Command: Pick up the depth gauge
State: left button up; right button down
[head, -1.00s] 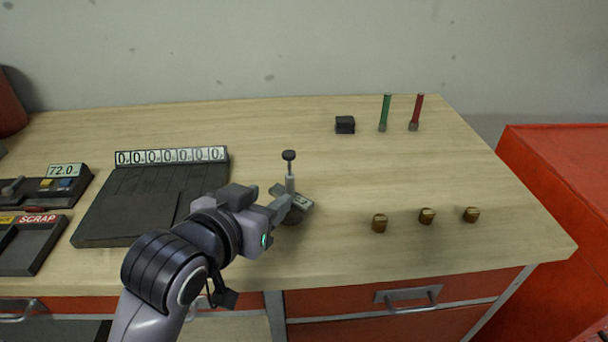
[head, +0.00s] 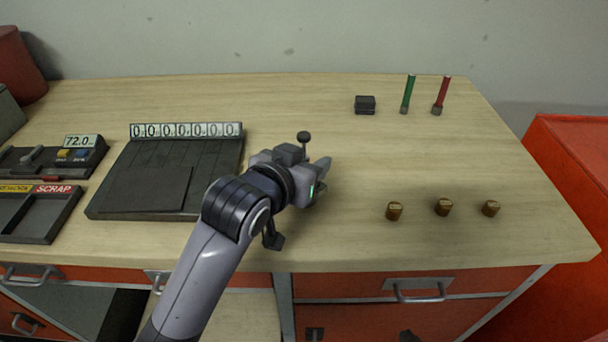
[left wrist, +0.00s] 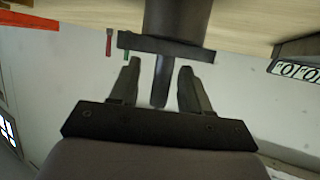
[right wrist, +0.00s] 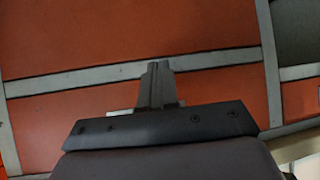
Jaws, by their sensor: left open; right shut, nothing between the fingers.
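The depth gauge stands on the bench, and in the head view only its dark top knob (head: 304,137) and a bit of stem show above my left gripper (head: 318,172). My gripper and wrist hide its body and display. In the left wrist view the gauge appears as a dark cylinder (left wrist: 178,18) with a crossbar and a thin rod. The rod shows between the spread fingers of my left gripper (left wrist: 160,74); I cannot tell whether they touch it. My right gripper (right wrist: 157,72) is shut and empty, in front of red drawer fronts.
Left of the gauge lies a black board (head: 150,185) with a number strip. Further left are a device reading 72.0 (head: 55,158) and a SCRAP tray (head: 40,217). Several brass pieces stand to the right, including one (head: 394,211). A black block (head: 365,104) and green and red pins stand behind.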

pick_arm(q)
jog(key=shift+w+d+f, duration=0.2)
jog(key=shift+w, duration=0.15)
grip_shut()
jog(key=shift+r, duration=0.1)
jog(key=shift+r, duration=0.1)
